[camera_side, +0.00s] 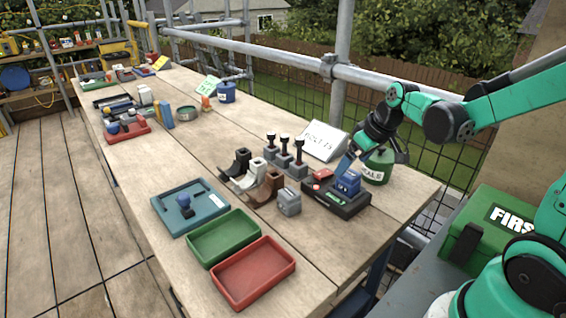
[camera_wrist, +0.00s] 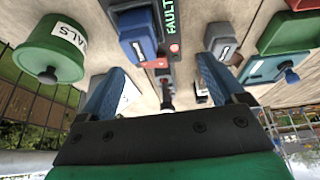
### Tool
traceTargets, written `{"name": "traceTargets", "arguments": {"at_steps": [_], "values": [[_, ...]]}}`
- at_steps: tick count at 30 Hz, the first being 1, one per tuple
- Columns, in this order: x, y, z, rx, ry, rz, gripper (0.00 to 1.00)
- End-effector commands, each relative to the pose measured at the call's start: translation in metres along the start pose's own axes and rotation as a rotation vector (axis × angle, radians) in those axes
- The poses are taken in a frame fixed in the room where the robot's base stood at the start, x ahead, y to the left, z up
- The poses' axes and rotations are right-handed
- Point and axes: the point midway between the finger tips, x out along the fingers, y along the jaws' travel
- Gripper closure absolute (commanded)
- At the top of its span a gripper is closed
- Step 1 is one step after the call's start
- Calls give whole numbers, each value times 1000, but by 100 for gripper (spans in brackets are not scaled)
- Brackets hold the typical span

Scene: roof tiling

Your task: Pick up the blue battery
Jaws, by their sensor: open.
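The blue battery (camera_side: 347,181) stands in the black charger (camera_side: 336,200) near the right end of the table. In the wrist view the blue battery (camera_wrist: 138,36) lies ahead of my fingertips, left of the middle, with the charger (camera_wrist: 164,20) beside it. My gripper (camera_side: 348,164) is close above the battery in the side view, pointing down. In the wrist view my gripper (camera_wrist: 160,78) is open, with its two blue fingers apart and nothing held between them. The fingers partly cover the battery's top in the side view.
A green tin (camera_side: 378,167) stands close behind the charger. A red piece (camera_side: 322,174) lies on the charger. A grey battery (camera_side: 289,202) stands just left of it. Green (camera_side: 223,258) and red (camera_side: 254,297) trays lie at the front. A sign (camera_side: 325,141) stands behind.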

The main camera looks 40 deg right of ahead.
Motion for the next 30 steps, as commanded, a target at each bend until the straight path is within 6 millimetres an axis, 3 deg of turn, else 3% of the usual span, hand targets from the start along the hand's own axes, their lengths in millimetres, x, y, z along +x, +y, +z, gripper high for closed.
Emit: {"name": "traceTargets", "arguments": {"at_steps": [3, 6, 21, 30], "values": [[13, 19, 3, 2, -17, -9, 11], [18, 25, 5, -1, -23, -15, 11], [65, 25, 6, -3, -24, -15, 11], [74, 24, 7, -2, -24, -15, 11]]}}
